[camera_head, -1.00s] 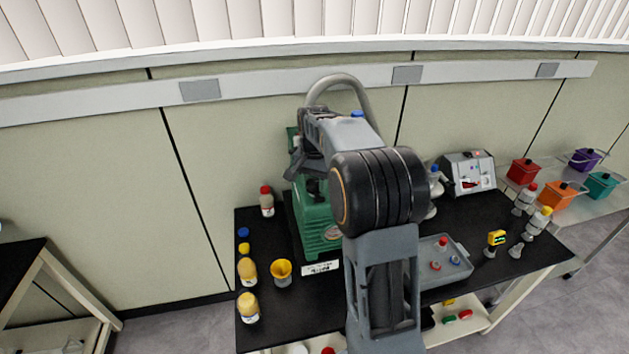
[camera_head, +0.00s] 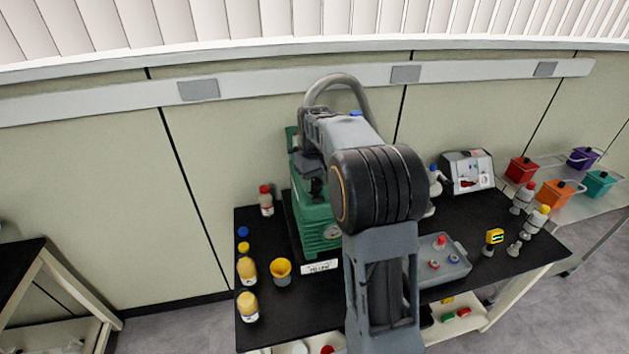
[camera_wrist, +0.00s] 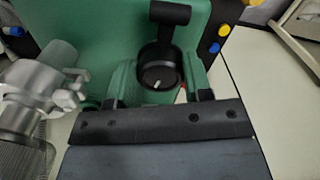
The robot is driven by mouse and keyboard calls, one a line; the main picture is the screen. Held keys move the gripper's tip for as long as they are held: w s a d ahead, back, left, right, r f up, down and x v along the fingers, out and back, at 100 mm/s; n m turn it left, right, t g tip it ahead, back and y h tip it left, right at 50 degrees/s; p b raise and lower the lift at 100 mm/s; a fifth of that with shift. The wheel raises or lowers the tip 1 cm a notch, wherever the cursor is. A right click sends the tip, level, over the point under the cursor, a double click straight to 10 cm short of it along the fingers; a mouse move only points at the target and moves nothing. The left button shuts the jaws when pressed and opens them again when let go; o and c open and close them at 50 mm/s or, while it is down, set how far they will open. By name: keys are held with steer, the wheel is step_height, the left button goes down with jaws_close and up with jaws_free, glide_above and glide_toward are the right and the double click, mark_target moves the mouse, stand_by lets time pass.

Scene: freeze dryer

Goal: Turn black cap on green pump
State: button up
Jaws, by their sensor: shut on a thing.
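The green pump (camera_head: 312,212) stands on the black bench, partly hidden behind my arm. It also fills much of the wrist view (camera_wrist: 95,40). The black cap (camera_wrist: 158,72) is round, with a short white mark on its face, and sits on the pump between my gripper's fingers. A black handle-like part (camera_wrist: 170,14) rises above it. My gripper (camera_wrist: 160,92) is shut on the black cap. In the head view my gripper (camera_head: 302,160) is at the pump's upper part, and its fingertips and the cap are hard to make out.
A grey metal fitting (camera_wrist: 35,88) is close to my gripper on the left in the wrist view. Yellow bottles (camera_head: 247,308), a yellow funnel (camera_head: 281,270) and a red-capped bottle (camera_head: 266,203) stand left of the pump. A grey tray (camera_head: 458,268) lies to the right.

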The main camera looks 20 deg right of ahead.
mark_target(315, 181)
steer(key=n, duration=0.5)
steer(key=shift+d+n, duration=0.1)
steer(key=shift+n, duration=0.2)
steer(key=n, duration=0.5)
steer(key=shift+n, duration=0.6)
steer(key=o, duration=0.9)
steer(key=shift+w+d, duration=0.1)
steer(key=shift+w, duration=0.05)
steer(key=shift+r+p, duration=0.8)
steer(key=shift+r, duration=3.2)
